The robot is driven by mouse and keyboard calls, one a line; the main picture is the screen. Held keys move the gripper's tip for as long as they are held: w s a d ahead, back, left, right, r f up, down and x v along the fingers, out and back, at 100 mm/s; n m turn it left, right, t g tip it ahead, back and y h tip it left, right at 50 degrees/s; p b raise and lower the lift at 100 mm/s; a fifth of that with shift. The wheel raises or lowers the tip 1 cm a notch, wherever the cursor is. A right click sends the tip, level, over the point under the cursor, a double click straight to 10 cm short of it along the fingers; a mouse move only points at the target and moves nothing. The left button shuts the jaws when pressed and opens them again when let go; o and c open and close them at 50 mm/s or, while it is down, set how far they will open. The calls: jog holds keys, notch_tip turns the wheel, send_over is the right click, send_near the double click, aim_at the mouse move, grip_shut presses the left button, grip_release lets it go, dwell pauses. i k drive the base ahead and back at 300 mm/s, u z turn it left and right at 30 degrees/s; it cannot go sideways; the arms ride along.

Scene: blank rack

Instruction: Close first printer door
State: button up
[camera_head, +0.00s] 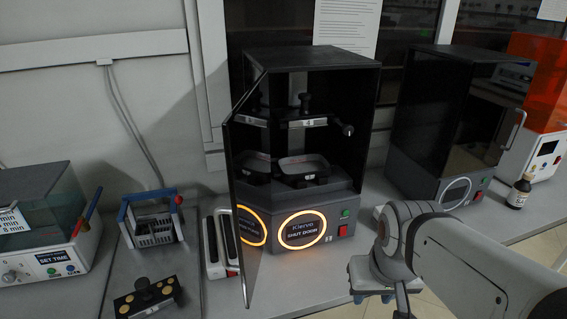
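The first printer (313,55) stands in the middle of the counter, a black box on a grey base. Its dark door (240,190) is open, hinged at the left and swung out towards me. Inside are a build plate on an arm and a grey tray (303,165). The round orange-lit display (303,230) reads "SHUT DOOR". My gripper (388,292) is at the lower right, right of the printer base and apart from the door. Only part of it shows at the bottom edge, so its finger opening cannot be seen.
A second black printer (425,120) stands to the right, with a brown bottle (519,192) and an orange-covered machine (540,90) beyond. To the left are a basket rack (150,222), a black holder (147,298) and a timer machine (45,225). Counter in front of the first printer is mostly clear.

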aim_at(246, 130)
jog(key=z, duration=1.75)
jog(key=k, duration=1.7)
jog(key=u, duration=1.3)
jog(key=i, duration=0.95)
jog(key=u, duration=0.35)
